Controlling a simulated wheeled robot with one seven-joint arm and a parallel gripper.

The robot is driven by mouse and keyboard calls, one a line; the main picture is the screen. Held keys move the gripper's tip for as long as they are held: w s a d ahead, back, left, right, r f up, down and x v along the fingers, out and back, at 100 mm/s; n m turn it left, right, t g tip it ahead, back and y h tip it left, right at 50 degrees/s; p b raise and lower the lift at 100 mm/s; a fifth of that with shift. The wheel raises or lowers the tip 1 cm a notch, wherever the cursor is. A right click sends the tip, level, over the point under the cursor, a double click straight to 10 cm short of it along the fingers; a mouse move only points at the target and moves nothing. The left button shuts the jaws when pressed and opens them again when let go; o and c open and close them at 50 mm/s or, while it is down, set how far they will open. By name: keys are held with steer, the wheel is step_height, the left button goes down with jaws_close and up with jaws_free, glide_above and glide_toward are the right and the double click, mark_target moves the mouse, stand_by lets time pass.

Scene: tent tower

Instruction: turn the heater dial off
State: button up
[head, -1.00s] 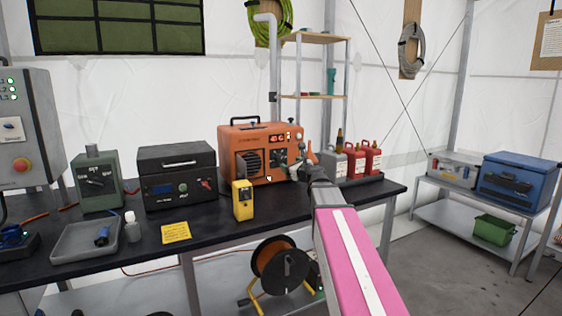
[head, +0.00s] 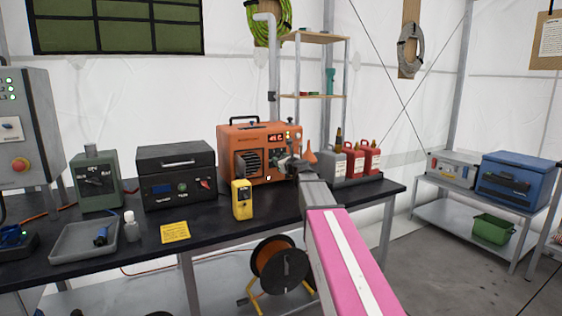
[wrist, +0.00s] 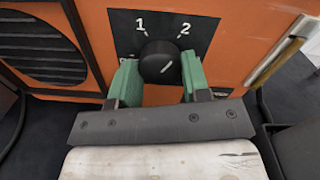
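The heater (head: 250,138) is an orange box with a handle and a round grille, standing on the black bench in the head view. Its black dial (wrist: 159,62) sits on a dark plate marked 1 and 2 in the wrist view. The dial's white mark lies on a slant, its upper end toward the 2. My gripper (wrist: 161,72) has one green finger on each side of the dial, very near its edges. I cannot tell whether the fingers press on it. Any marking below the dial is mostly hidden. In the head view my gripper (head: 289,165) is at the heater's front.
A yellow handheld device (head: 242,200) stands on the bench before the heater. A black case (head: 177,177) and a green box (head: 97,183) stand to the left. Red canisters (head: 371,158) stand to the right. The heater's grille (wrist: 40,45) lies left of my fingers.

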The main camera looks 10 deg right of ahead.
steer(key=shift+n, duration=0.3)
steer(key=shift+n+h, duration=0.5)
steer(key=shift+n, duration=10.9)
steer(key=o, duration=0.9)
